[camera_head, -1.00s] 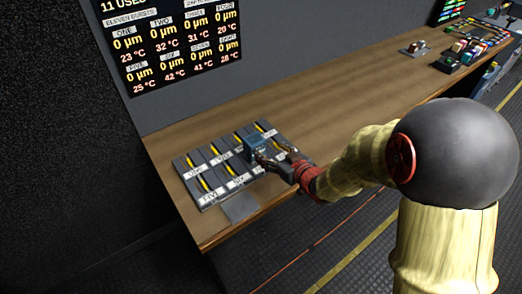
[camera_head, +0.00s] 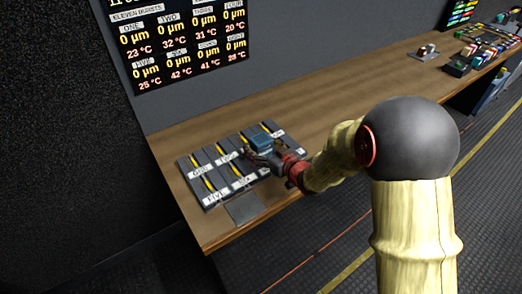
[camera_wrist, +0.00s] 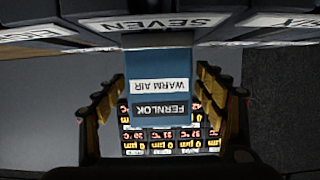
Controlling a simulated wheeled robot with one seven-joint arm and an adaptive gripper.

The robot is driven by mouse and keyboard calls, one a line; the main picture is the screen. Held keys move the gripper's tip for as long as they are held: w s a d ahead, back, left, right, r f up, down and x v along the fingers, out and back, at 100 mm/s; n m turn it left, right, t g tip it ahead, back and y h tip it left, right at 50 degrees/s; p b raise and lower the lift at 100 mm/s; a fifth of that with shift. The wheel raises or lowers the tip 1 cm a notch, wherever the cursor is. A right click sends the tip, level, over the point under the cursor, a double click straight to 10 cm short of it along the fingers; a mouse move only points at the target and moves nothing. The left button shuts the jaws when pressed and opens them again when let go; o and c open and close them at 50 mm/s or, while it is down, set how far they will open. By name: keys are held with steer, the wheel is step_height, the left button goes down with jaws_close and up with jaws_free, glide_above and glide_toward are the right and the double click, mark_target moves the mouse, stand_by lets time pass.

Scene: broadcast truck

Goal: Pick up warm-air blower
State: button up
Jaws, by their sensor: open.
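The warm-air blower (camera_head: 262,143) is a small blue box standing on the dark numbered panel at the near end of the bench. In the wrist view the blower (camera_wrist: 158,62) shows upside-down labels reading WARM AIR and FERNLOK. My gripper (camera_head: 264,156) is close beside it, on its front right side. In the wrist view my gripper (camera_wrist: 160,100) is open, with one finger to each side of the blower and a gap at both sides. Contact cannot be seen. The SEVEN label (camera_wrist: 150,22) is just beyond the blower.
The numbered panel (camera_head: 207,157) has several dark slots with yellow strips. A grey plate (camera_head: 244,209) lies at the bench's front edge. A wall screen (camera_head: 185,40) hangs behind. The middle of the wooden bench (camera_head: 330,100) is clear; controls (camera_head: 470,58) stand at the far end.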

steer(key=shift+r, duration=0.1)
steer(key=shift+c, duration=0.2)
steer(key=c, duration=1.5)
steer(key=shift+c, duration=1)
steer(key=shift+r, duration=0.15)
